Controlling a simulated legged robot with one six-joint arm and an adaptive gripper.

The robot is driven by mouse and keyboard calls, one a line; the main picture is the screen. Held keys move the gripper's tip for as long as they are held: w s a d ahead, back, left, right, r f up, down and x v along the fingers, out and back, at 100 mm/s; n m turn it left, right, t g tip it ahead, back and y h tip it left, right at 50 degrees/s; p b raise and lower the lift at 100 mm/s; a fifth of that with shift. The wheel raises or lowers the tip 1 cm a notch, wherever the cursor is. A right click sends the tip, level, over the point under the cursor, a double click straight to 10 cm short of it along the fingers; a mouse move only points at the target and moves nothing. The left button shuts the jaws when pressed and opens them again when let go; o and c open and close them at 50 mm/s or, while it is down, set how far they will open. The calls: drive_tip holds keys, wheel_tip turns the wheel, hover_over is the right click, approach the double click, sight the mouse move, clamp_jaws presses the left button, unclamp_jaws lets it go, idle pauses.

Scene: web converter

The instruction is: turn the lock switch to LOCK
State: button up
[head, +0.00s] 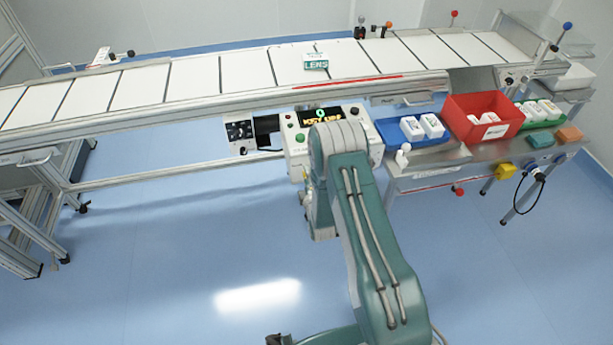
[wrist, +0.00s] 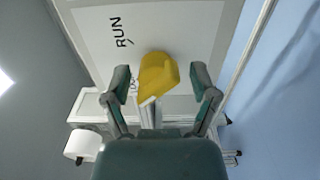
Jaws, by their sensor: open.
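The lock switch (wrist: 157,74) is a yellow knob on a pale panel (wrist: 185,30) in the wrist view. The word RUN is printed up and to the left of it. A second, smaller label beside the left finger is partly covered and hard to read. My gripper (wrist: 160,76) is open, with one finger on each side of the knob. I see gaps between the fingers and the knob, and cannot tell how deep the fingertips reach. Which label the knob points to is unclear. In the head view my own arm hides the switch and gripper.
A conveyor (head: 190,75) runs across the back, with a LENS box (head: 316,62) on it. A control box (head: 296,142) with a lit display stands by my arm. To the right, a bench holds a red bin (head: 457,112) and a blue tray (head: 392,136). The front floor is clear.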

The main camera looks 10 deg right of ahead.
drive_tip(key=s, duration=1.2)
